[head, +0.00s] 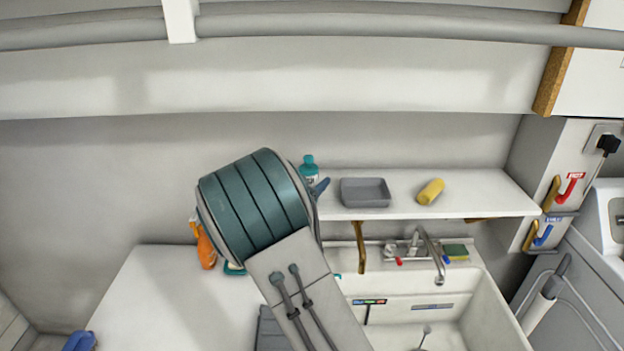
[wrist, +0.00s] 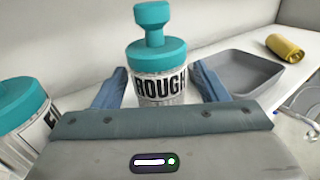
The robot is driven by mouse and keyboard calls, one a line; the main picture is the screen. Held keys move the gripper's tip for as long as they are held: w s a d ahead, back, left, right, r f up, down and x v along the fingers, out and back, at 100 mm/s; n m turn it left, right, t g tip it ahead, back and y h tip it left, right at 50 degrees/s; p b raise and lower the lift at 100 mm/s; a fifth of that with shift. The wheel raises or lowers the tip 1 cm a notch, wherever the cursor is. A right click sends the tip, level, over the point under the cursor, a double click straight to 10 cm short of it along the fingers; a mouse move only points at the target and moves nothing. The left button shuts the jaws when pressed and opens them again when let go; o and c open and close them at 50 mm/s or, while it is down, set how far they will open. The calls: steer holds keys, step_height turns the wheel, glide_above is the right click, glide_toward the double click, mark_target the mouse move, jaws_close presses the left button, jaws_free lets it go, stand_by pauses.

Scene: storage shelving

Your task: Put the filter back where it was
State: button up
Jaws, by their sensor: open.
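A jar-like filter (wrist: 160,75) with a teal lid, a teal knob on top and a white body marked "ROUGH" stands upright between my gripper's fingers in the wrist view. In the head view its teal top (head: 308,163) shows at the left part of the white shelf (head: 460,190), just beyond my arm. My gripper (wrist: 158,85) is open, with one blue finger on each side of the filter. I cannot tell whether the fingers touch it. In the head view only a blue finger (head: 319,188) shows; my arm hides the rest.
A second teal-lidded container (wrist: 20,115) stands at the left in the wrist view. A grey tray (head: 366,193) and a yellow roll (head: 430,191) sit right of the filter on the shelf. Below are a sink (head: 490,320) with a tap (head: 430,250) and an orange bottle (head: 206,248).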

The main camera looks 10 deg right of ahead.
steer(key=b+v, duration=0.2)
steer(key=v, duration=0.8)
steer(key=s+d+f+m+g+y, duration=0.2)
steer(key=s+d+m+g, duration=0.8)
steer(key=s+d+m, duration=0.4)
steer(key=s+a+m+y, duration=0.3)
steer(key=s+m+y, duration=0.2)
steer(key=s, duration=0.3)
steer(key=s+a+m+y, duration=0.4)
steer(key=s+m+y, duration=0.1)
steer(key=s+m, duration=0.3)
steer(key=shift+s+f, duration=0.15)
steer(key=shift+s, duration=0.1)
steer(key=shift+a, duration=0.1)
